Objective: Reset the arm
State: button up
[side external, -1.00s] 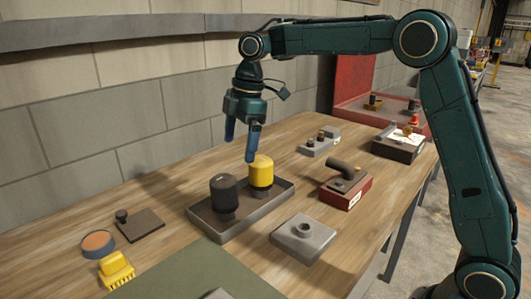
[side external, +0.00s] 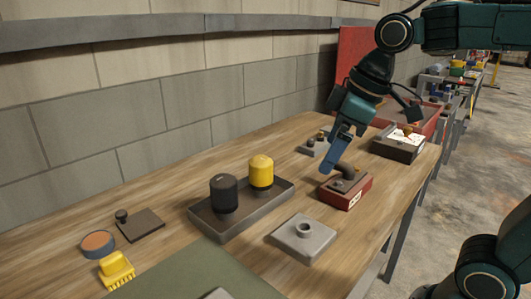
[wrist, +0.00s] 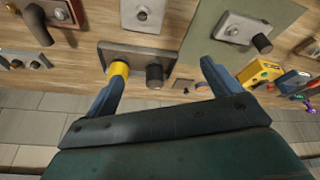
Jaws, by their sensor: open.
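My gripper (side external: 337,150) is open and empty in the side view, with its blue fingers angled down. In that picture it appears in front of the back of the bench, near the red block with the dark bent pipe (side external: 345,188). In the wrist view its two blue fingers (wrist: 160,85) are spread wide with nothing between them. Past them, a dark tray (wrist: 135,52) holds a yellow cylinder (wrist: 119,69) and a black cylinder (wrist: 154,73). The same yellow cylinder (side external: 261,172) and black cylinder (side external: 224,193) stand upright in the tray (side external: 243,221) in the side view.
A grey plate with a round boss (side external: 303,238) lies at the front right. A yellow brush (side external: 116,270), a round blue-rimmed pad (side external: 98,243) and a dark plate with a knob (side external: 141,224) are at the left. A block wall (side external: 150,105) runs behind the bench.

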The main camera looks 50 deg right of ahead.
jog(key=s+d+f+m, duration=0.1)
jog(key=s+f+m, duration=0.1)
jog(key=s, duration=0.3)
jog(key=s+d+f+m+t+h, duration=0.1)
jog(key=s+d+f+m, duration=0.1)
jog(key=s, duration=0.3)
jog(key=shift+s+f+m+t, duration=0.3)
jog(key=shift+s+f+m, duration=0.15)
jog(key=shift+f, duration=0.3)
